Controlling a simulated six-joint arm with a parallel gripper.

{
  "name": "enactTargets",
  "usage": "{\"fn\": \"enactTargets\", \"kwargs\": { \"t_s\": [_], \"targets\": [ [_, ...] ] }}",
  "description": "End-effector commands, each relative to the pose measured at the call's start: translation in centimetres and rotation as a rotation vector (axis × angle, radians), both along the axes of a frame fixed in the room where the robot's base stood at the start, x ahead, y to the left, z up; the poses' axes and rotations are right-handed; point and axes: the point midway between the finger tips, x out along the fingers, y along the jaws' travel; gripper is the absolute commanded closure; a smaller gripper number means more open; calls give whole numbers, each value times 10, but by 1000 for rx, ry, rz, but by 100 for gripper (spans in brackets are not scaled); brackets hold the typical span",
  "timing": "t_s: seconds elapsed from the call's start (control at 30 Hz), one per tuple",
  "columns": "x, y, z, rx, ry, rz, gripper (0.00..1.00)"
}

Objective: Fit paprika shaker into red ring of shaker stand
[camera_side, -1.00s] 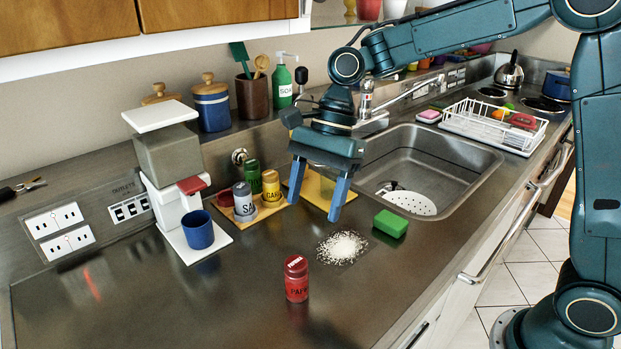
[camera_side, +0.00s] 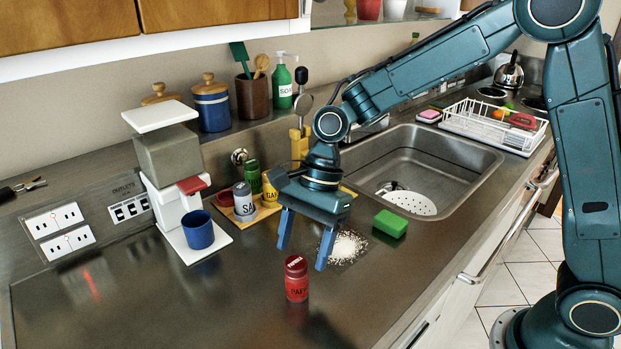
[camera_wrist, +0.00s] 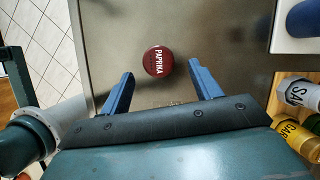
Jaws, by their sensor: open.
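The red paprika shaker (camera_side: 296,280) stands upright on the steel counter in the side view. Its dark red lid with the PAPRIKA label (camera_wrist: 158,61) shows from above in the wrist view. My gripper (camera_side: 302,256) is open and empty, pointing down, above and just behind the shaker. In the wrist view the lid appears between and slightly beyond the fingertips (camera_wrist: 160,76). The shaker stand (camera_side: 267,212) is a wooden board behind, holding grey, green and yellow-labelled shakers. A red part (camera_side: 225,197) shows at its left end; I cannot clearly make out its ring shape.
A coffee machine with a blue cup (camera_side: 198,230) stands left of the stand. A white granular spill (camera_side: 346,246) and a green sponge (camera_side: 390,223) lie right of the gripper. The sink (camera_side: 440,165) is behind them. The front left counter is clear.

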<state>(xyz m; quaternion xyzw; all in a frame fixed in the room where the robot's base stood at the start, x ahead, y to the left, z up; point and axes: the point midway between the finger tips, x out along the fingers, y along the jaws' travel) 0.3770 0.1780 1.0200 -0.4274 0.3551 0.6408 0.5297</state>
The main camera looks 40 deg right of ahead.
Motion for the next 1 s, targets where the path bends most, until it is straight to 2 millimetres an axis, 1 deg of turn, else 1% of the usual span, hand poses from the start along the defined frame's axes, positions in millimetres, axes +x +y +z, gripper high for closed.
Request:
{"fn": "enactTargets", "kwargs": {
  "t_s": [0.17,0.27,0.5,0.6,1.0],
  "targets": [
    [-1,3,-5,0,2,1,37],
    [-2,7,-13,1,2,3,37],
    [-4,18,-38,0,3,2,37],
    [-4,21,-45,0,1,1,37],
    [-4,21,-47,0,0,1,37]
  ]
}}
